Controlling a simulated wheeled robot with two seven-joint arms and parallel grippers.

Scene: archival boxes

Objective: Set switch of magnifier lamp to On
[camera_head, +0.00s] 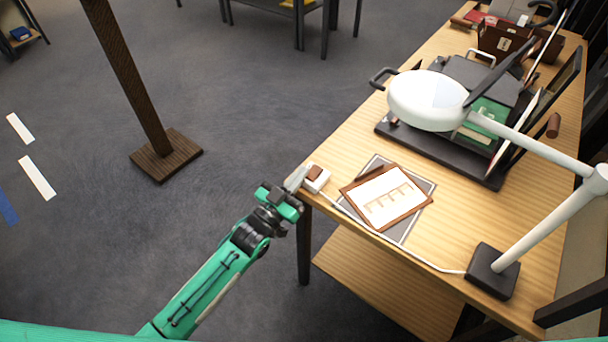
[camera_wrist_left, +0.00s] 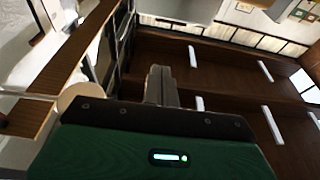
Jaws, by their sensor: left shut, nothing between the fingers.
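The magnifier lamp (camera_head: 428,100) has a white oval head on a white arm that rises from a dark square base (camera_head: 493,270) on the wooden table. A white cord runs from the base along the table's front to a small white switch box (camera_head: 322,184) with a brown rocker (camera_head: 314,172), at the table's near left corner. My left gripper (camera_head: 298,177) is shut and empty, its fingertips just left of the switch box; I cannot tell whether they touch it. Its closed fingers also show in the left wrist view (camera_wrist_left: 161,86). The rocker's setting is too small to read. My right gripper is out of view.
A black press-like device (camera_head: 440,148) stands under the lamp head, and a brown box (camera_head: 503,40) is farther back. Open floor (camera_head: 250,110) lies left of the table, with a wooden post (camera_head: 135,90).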

